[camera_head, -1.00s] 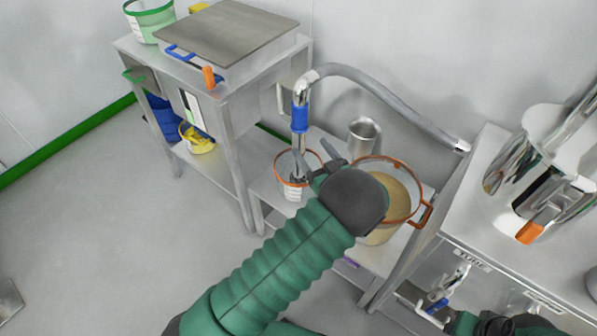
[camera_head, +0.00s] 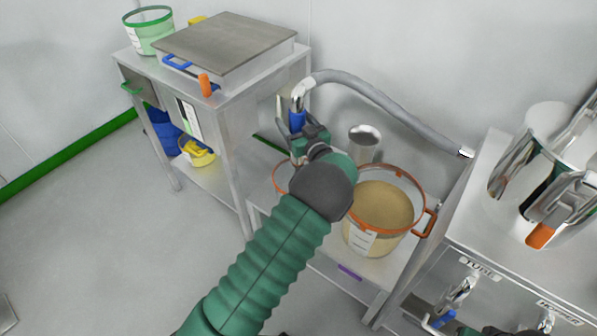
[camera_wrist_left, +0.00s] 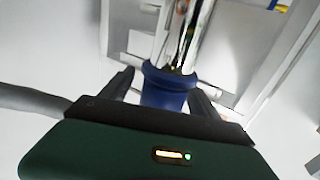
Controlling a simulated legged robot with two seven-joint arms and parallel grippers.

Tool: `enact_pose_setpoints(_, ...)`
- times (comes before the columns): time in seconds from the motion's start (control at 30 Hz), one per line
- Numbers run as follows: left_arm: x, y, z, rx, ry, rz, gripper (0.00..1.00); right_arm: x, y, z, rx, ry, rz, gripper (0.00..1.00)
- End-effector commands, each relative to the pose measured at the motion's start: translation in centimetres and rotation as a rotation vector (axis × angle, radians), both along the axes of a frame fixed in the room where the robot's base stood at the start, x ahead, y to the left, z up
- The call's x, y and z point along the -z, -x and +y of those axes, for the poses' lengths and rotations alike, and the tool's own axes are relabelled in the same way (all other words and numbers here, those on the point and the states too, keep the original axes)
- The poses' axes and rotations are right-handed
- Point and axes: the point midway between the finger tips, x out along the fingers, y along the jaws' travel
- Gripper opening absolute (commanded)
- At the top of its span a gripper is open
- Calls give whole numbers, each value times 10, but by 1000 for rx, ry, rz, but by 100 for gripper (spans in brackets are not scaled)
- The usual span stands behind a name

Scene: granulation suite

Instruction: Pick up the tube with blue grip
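The steel tube with the blue grip (camera_head: 297,119) stands upright at the end of a grey hose by the wall. Its lower end is hidden behind my left gripper (camera_head: 305,134). In the left wrist view the blue grip (camera_wrist_left: 168,88) sits between the two dark fingers of my left gripper (camera_wrist_left: 160,90). A gap shows between the left finger and the grip, so the fingers look open around it. Dark and green parts at the bottom right edge seem to be my right gripper (camera_head: 468,331); its fingers cannot be made out.
An orange-rimmed bucket of tan powder (camera_head: 384,205) stands right of my left arm. A second orange-rimmed container (camera_head: 283,178) is mostly hidden behind it. A steel cup (camera_head: 364,143) stands behind. A steel cabinet (camera_head: 245,100) is left, a steel table (camera_head: 470,215) right.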

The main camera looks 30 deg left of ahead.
Motion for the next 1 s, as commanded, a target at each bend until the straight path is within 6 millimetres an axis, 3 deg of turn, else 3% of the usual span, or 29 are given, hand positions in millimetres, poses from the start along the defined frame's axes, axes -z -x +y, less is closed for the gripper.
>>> enact_pose_setpoints(0.07, 1, 0, 2, -1, 2, 0, 61, 0, 0, 0, 0, 0, 0, 40)
enact_pose_setpoints(0.53, 3, 0, 2, -1, 5, 4, 0, 0, 0, 0, 0, 0, 0, 40)
enact_pose_setpoints(1.0, -2, 0, 2, 0, 5, 0, 0, -2, 0, 0, 0, 0, 0, 40)
